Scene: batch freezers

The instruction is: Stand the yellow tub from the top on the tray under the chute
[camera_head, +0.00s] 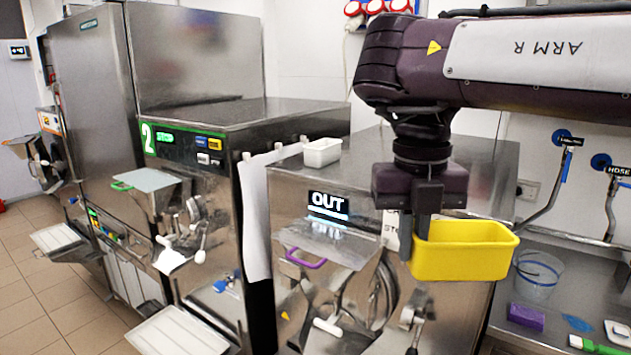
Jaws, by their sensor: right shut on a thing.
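My right gripper (421,238) is shut on the left wall of the yellow tub (465,252). It holds the tub upright in the air, in front of the machine with the OUT sign (329,205). The inside of the tub is mostly hidden by its front wall. A pale tray (180,332) juts out low at the front of the machine marked 2 (185,143), below its white spout (172,256). Another pale tray (58,238) is on the machine farther left. I cannot tell which tray is meant. My left gripper is not in view.
A white tub (322,152) stands on the machine tops. On the right a steel counter holds a clear container (538,274), a purple sponge (526,316) and a green-handled brush (597,346). Levers and handles stick out from the machine fronts. Floor shows at the left.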

